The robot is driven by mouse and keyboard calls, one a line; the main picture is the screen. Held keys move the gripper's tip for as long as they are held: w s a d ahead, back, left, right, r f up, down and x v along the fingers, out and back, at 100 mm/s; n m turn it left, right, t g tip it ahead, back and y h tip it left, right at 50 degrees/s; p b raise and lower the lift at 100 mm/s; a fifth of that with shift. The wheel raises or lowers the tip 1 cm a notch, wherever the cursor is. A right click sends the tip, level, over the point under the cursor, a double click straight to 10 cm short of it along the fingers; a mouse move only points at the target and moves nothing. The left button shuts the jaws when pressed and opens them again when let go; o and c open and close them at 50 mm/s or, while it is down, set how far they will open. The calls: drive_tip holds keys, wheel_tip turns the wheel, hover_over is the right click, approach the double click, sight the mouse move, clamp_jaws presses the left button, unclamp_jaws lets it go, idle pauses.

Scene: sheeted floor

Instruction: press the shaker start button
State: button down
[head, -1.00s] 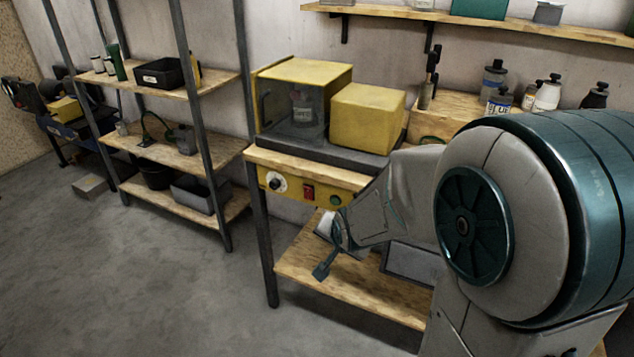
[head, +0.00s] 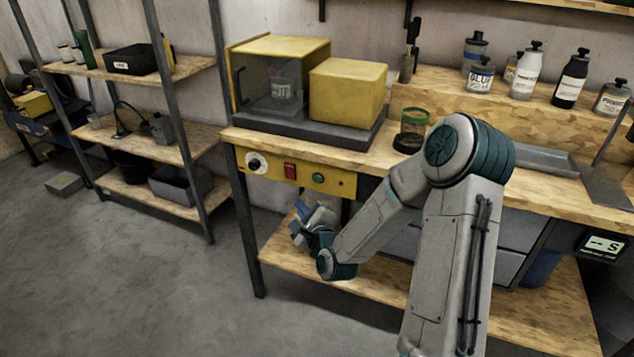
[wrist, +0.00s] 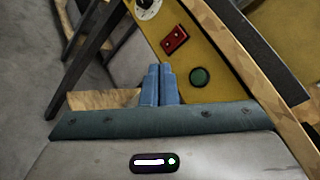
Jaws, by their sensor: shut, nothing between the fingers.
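The shaker is a yellow machine (head: 347,92) with a clear-fronted chamber (head: 272,84) holding a bottle, on a dark base on the bench. Its yellow control panel (head: 270,172) is on the bench's front edge, with a white dial (head: 256,163), a red switch (head: 290,171) and a round green button (head: 318,178). In the wrist view the green button (wrist: 199,77) is right of my gripper, and the red switch (wrist: 174,40) is above it. My gripper (wrist: 159,70) is shut and empty, apart from the panel. In the head view my gripper (head: 302,210) is below the panel.
The bench's lower wooden shelf (head: 300,275) is under my gripper. A green-rimmed mesh cup (head: 412,130) stands on the bench right of the shaker. Several bottles line the raised shelf behind. A metal rack (head: 165,130) stands left, with open floor in front.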

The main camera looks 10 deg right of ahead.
sight(317, 179)
drive_tip(key=shift+w+d+p, duration=0.1)
drive_tip(key=shift+w+d, duration=0.75)
drive_tip(key=shift+w, duration=0.35)
drive_tip(key=shift+w+d+p, duration=0.1)
drive_tip(key=shift+w+d, duration=0.8)
drive_tip(key=shift+w, duration=0.25)
drive_tip(key=shift+w+d+p, duration=0.1)
drive_tip(key=shift+w+d, duration=0.75)
drive_tip(key=shift+w, duration=0.35)
drive_tip(key=shift+w+d, duration=0.2)
drive_tip(key=shift+w, duration=0.15)
